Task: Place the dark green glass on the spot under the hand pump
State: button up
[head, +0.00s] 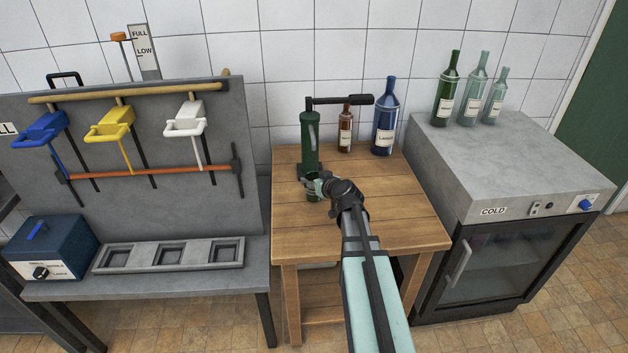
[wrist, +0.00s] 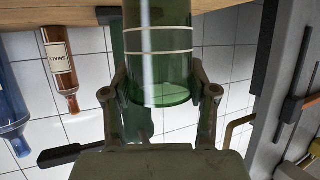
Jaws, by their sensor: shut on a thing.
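The dark green glass (wrist: 160,55) is see-through, with pale lines around it. My gripper (wrist: 162,90) is shut on it, one finger on each side. In the head view my gripper (head: 322,186) is at the foot of the hand pump, and the glass (head: 312,190) shows partly behind it, close in front of the pump. The hand pump (head: 309,143) is a dark green cylinder with a black handle, upright on the wooden table. The spot under it is hidden, and I cannot tell whether the glass touches the table.
A brown bottle (head: 345,130) and a blue bottle (head: 385,122) stand right of the pump on the wooden table (head: 400,225). Green bottles (head: 446,92) stand on the cold cabinet (head: 520,165). A grey bench with a tray (head: 170,255) is left. The table's front is clear.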

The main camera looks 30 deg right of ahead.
jog(key=shift+f+b, duration=0.2)
jog(key=shift+b, duration=0.1)
jog(key=o, duration=1.3)
jog(key=shift+c, duration=0.2)
jog(key=shift+r, duration=0.15)
jog(key=shift+r+p, duration=0.2)
jog(key=shift+p, duration=0.25)
jog(key=b+v, duration=0.2)
jog(key=v, duration=1)
jog(key=shift+f, duration=0.1)
